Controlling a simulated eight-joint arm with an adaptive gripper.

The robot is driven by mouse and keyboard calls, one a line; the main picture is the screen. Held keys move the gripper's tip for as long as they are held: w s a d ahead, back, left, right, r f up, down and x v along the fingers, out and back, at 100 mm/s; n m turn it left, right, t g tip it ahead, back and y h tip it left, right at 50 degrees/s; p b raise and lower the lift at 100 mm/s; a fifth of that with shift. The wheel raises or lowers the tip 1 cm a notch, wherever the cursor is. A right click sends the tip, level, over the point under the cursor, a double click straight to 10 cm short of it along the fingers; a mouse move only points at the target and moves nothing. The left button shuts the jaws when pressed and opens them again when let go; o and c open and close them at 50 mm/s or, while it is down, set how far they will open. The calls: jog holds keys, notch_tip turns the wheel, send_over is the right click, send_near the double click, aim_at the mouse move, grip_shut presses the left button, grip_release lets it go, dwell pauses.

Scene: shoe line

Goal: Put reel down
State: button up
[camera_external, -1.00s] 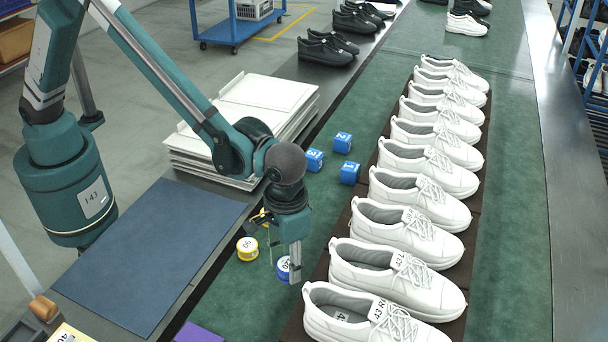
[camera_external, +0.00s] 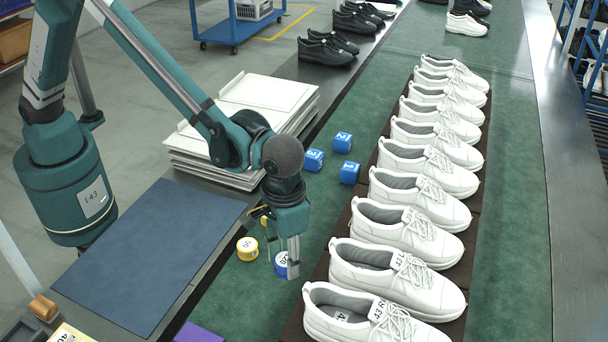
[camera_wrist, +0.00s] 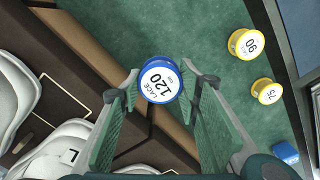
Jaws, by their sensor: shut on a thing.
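The blue reel (camera_external: 280,264) has a white face, and in the wrist view (camera_wrist: 160,82) that face reads LACE 120 cm. My gripper (camera_external: 287,265) is shut on it, with a finger on either side of the reel in the wrist view (camera_wrist: 161,88). The reel is over the green mat (camera_external: 225,285), left of the shoe row. I cannot tell whether its underside touches the mat. One finger hides part of the reel in the external view.
A yellow reel marked 90 (camera_external: 247,248) stands close to the left, and a smaller yellow reel marked 75 (camera_wrist: 267,91) is near it. Blue numbered cubes (camera_external: 343,142) lie farther back. White shoes (camera_external: 395,275) line the right on a brown strip.

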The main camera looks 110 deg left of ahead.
jog(key=n, duration=0.1)
send_over(220, 296)
jog(key=shift+r, duration=0.15)
dwell(0.3)
jog(key=shift+f+b, duration=0.4)
jog(key=shift+f, duration=2.75)
jog(key=shift+f, duration=0.1)
jog(key=shift+f+b, duration=0.3)
jog(key=shift+f, duration=1.45)
jog(key=shift+f, duration=0.15)
jog(key=o, duration=0.9)
